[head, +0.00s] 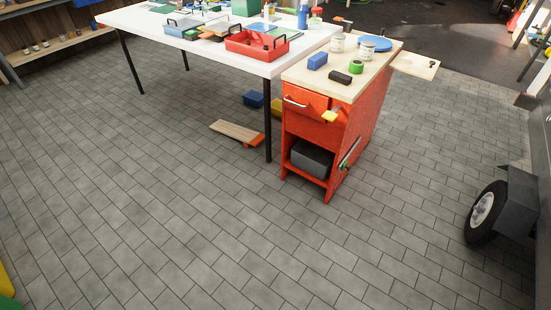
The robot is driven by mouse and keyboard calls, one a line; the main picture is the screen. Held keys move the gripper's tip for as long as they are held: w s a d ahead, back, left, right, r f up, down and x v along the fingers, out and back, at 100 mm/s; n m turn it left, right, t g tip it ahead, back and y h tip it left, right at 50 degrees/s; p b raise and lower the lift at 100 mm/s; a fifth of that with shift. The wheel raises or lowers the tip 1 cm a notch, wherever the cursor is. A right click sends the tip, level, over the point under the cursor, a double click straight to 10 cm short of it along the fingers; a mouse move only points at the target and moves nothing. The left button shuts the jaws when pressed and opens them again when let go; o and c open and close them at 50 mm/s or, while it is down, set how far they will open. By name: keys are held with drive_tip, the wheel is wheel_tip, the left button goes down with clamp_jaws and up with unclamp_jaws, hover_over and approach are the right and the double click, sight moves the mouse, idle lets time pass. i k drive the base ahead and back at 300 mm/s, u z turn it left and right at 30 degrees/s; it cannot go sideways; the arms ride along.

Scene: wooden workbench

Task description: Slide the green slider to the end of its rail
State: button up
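A slanted rail (350,152) is on the right side of the red cabinet (372,105), at its lower front corner. A small green part, which looks like the green slider (344,166), shows near the rail's lower end. It is too small to tell exactly where it sits along the rail. My gripper is not in view, and nothing is seen touching the slider.
The cabinet's wooden top holds a blue block (317,61), a green ring (356,67) and cans. A wooden board (236,132) lies on the floor. A wheel (485,211) stands at right. The foreground floor is clear.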

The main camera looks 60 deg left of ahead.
sight(343, 168)
drive_tip(key=u, duration=1.3)
drive_tip(key=i, duration=1)
drive_tip(key=z, duration=0.05)
